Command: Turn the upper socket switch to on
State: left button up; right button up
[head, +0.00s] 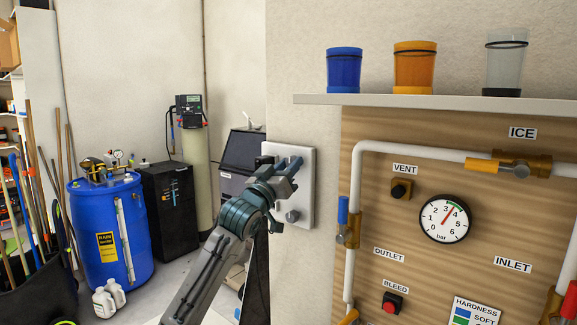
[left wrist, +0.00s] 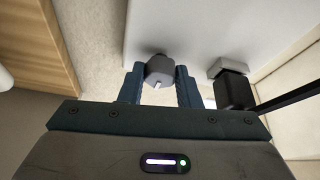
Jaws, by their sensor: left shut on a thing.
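A white socket plate (head: 306,197) is fixed to the pale wall in the head view. My left gripper (head: 283,168) is at the upper part of this plate and covers the upper switch there. In the left wrist view my left gripper's two dark blue fingers (left wrist: 160,88) are on either side of a grey round knob (left wrist: 159,69), the upper switch, shut on it. A small pale mark shows on the knob; I cannot tell its on or off position. A lower grey knob (head: 292,216) on the plate is free. My right gripper is not in view.
A black plug (left wrist: 235,92) with a cable is right of the fingers in the wrist view. The wooden panel (head: 460,170) with pipes and gauge (head: 444,219) is to the right, under a shelf (head: 430,101) with cups. A blue barrel (head: 112,230) stands left.

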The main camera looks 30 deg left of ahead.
pick_arm(q)
jog(key=m+h+p, duration=0.2)
jog(key=m, duration=0.1)
jog(key=shift+a+r+m+p, duration=0.1)
jog(key=shift+r+m+p, duration=0.05)
jog(key=shift+m+p, duration=0.2)
jog(key=shift+m+h+p, duration=0.4)
jog(key=shift+m+h, duration=0.4)
jog(key=shift+m, duration=1.05)
jog(key=shift+a+f+m+g+h+b, duration=0.1)
jog(key=shift+f+m+g+h+b, duration=0.3)
jog(key=shift+m, duration=0.3)
jog(key=m+g+h+b, duration=0.1)
jog(key=m+b, duration=0.1)
jog(key=m, duration=0.1)
jog(key=m+g+h+b, duration=0.1)
jog(key=m+b, duration=0.1)
jog(key=m, duration=0.2)
jog(key=m+g+h+b, duration=0.1)
jog(key=m+h+b, duration=0.1)
jog(key=m+b, duration=0.1)
jog(key=shift+a+r+m, duration=0.1)
jog(key=shift+r+m, duration=0.25)
jog(key=shift+m, duration=0.35)
jog(key=shift+m+g, duration=0.8)
jog(key=shift+m, duration=0.7)
